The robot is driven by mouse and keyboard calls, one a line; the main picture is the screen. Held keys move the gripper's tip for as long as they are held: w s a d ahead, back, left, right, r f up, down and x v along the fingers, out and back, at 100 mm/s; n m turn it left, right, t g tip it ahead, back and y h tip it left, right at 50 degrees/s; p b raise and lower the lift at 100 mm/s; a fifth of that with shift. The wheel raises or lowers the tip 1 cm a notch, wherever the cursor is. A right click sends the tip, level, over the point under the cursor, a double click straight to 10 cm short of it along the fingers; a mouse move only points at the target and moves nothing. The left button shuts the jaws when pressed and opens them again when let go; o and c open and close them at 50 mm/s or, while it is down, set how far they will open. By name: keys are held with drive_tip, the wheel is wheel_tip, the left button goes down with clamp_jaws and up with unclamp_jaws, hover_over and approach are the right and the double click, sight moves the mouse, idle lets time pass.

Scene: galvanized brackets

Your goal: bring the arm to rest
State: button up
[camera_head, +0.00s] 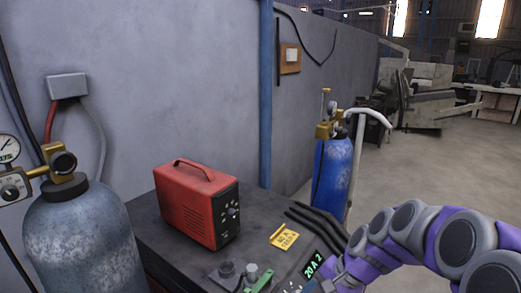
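My purple and grey arm (420,235) comes in from the lower right and bends left and down over the front right part of the dark workbench (160,235). Its far end drops out at the bottom edge, close to a small black display with green characters (314,265). My gripper's fingers do not show, so whether they are open or shut and whether they hold anything is hidden. I cannot tell whether the arm touches the bench.
A red power unit (190,205) and a yellow card (286,236) are on the bench. Dark cables (315,222) lie near the arm. A grey gas cylinder (80,245) stands left, a blue one (333,175) behind. Open floor (440,165) lies back right.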

drive_tip(key=s+f+n+g+h+b, duration=0.1)
drive_tip(key=s+n, duration=0.3)
drive_tip(key=s, duration=1)
drive_tip(key=s+f+n+g+h+b, duration=0.2)
drive_tip(key=s+f+n+h+b, duration=0.1)
drive_tip(key=s, duration=1.1)
drive_tip(key=shift+n+h, duration=0.6)
drive_tip(key=shift+h, duration=0.1)
drive_tip(key=shift+w+a, duration=0.1)
drive_tip(key=shift+a, duration=0.05)
